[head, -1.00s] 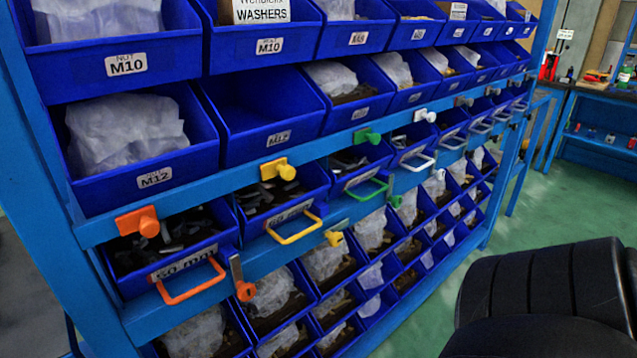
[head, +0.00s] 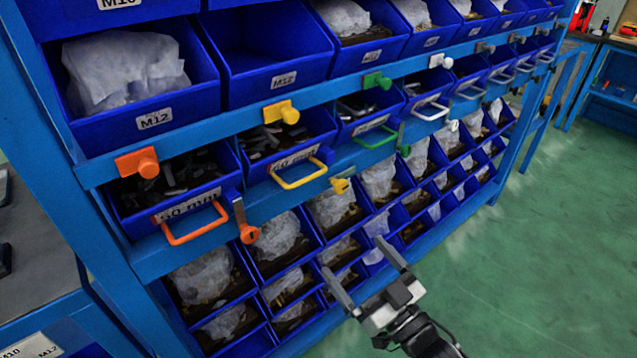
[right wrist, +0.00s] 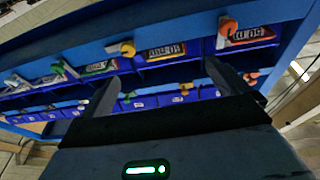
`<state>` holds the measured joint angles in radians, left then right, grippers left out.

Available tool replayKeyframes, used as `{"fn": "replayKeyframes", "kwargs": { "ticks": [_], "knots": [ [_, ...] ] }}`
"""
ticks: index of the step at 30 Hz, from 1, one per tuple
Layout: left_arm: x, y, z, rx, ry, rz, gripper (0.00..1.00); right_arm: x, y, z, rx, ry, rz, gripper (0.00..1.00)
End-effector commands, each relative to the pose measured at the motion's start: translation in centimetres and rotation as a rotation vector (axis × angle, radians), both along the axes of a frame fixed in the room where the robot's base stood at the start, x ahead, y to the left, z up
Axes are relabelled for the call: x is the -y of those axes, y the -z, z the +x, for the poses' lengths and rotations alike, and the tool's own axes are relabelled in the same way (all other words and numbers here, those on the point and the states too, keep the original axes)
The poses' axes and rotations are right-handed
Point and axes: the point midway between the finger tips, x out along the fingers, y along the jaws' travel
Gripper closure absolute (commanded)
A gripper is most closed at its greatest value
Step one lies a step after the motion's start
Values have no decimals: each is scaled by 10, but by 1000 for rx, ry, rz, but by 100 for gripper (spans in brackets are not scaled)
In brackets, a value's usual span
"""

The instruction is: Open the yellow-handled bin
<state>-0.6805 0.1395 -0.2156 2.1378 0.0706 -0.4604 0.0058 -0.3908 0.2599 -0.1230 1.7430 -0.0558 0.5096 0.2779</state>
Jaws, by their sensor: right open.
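The yellow-handled bin (head: 287,143) is a blue bin of dark and light metal parts, seated in the rack's middle row. Its yellow handle (head: 300,173) hangs on the front. A yellow latch (head: 281,112) lies sideways on the rail above, and another yellow latch (head: 342,184) is on the lower rail to the right. My right gripper (head: 354,256) is open and empty, below and right of the handle, apart from it. In the right wrist view, turned upside down, the bin's label (right wrist: 165,52) shows beyond the open fingers. My left gripper is out of view.
The orange-handled bin (head: 178,192) sits left, the green-handled bin (head: 365,120) right. An orange latch (head: 247,232) hangs at the lower rail. Bagged-parts bins (head: 203,274) fill the row below. Green floor (head: 540,240) is clear at right.

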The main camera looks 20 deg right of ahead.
Motion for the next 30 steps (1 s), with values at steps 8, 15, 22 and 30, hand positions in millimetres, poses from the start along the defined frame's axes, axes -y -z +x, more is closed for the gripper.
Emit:
{"fn": "replayKeyframes", "kwargs": {
  "ticks": [8,15,22,30],
  "knots": [
    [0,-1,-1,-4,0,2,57,7,-25,12,154,-48,23,0],
    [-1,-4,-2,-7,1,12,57,-8,-45,52,156,-48,26,0],
    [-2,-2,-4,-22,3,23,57,-24,-63,95,155,-48,26,0],
    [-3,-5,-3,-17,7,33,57,-37,-78,132,150,-47,26,0]
  ]
}}
